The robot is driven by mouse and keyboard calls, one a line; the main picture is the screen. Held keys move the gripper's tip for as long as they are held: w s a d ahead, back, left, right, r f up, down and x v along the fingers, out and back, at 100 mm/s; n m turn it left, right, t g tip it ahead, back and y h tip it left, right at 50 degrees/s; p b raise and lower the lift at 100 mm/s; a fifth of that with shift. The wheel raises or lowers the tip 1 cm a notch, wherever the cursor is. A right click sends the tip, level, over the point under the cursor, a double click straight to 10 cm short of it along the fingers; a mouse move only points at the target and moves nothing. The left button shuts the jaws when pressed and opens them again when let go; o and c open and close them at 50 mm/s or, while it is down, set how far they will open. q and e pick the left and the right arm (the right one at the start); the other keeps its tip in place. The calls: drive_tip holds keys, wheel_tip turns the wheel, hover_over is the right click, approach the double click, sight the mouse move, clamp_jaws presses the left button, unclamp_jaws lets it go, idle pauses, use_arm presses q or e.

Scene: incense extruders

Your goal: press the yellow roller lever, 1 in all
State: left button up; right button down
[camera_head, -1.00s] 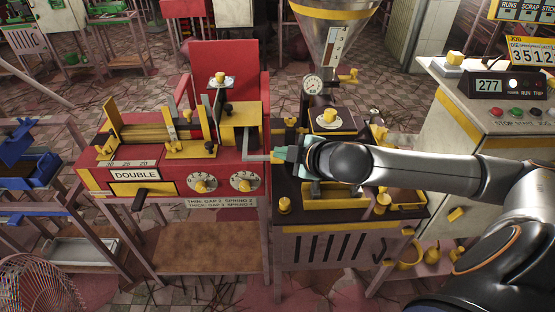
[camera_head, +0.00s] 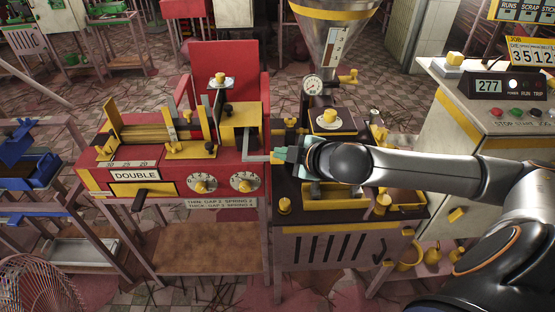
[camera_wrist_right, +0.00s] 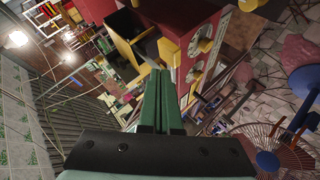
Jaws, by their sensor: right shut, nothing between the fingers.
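The yellow roller lever appears to be the thin grey arm with a yellow end (camera_head: 275,158) at the right side of the red machine. In the right wrist view a yellow block (camera_wrist_right: 168,51), apparently its end, lies just past my fingertips. My right gripper (camera_head: 281,155) is shut and empty, with its green fingers pointing left at the yellow end. The shut fingers also show in the wrist view (camera_wrist_right: 160,85). I cannot tell whether they touch it. My left gripper is not in view.
The red machine (camera_head: 228,176) with dials stands left of my gripper. The dark extruder (camera_head: 290,222) with a hopper (camera_head: 333,35) is under and behind my right arm. A control cabinet (camera_head: 450,115) stands at the right.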

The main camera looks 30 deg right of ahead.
sight(278, 159)
idle(0.6)
drive_tip(key=shift+w+f, duration=0.1)
drive_tip(key=shift+f, duration=0.3)
drive_tip(key=shift+w+d+f+b, duration=0.15)
drive_tip(key=shift+f+b, duration=0.15)
drive_tip(key=shift+f, duration=0.3)
drive_tip(key=shift+w+d+f+b, duration=0.1)
drive_tip(key=shift+f+b, duration=0.2)
drive_tip(key=shift+f, duration=0.25)
idle(1.0)
drive_tip(key=shift+r, duration=0.1)
idle(0.4)
drive_tip(key=r+p, duration=0.1)
drive_tip(key=p, duration=0.1)
drive_tip(key=r+p, duration=0.1)
drive_tip(key=shift+s+a+r+p, duration=0.2)
drive_tip(key=shift+s+r+p, duration=0.15)
drive_tip(key=shift+r, duration=0.05)
drive_tip(key=shift+r, duration=0.1)
drive_tip(key=r+p, duration=0.3)
drive_tip(key=s+r+p, duration=0.1)
drive_tip(key=p, duration=0.1)
drive_tip(key=shift+a+r, duration=0.35)
drive_tip(key=shift+a, duration=0.05)
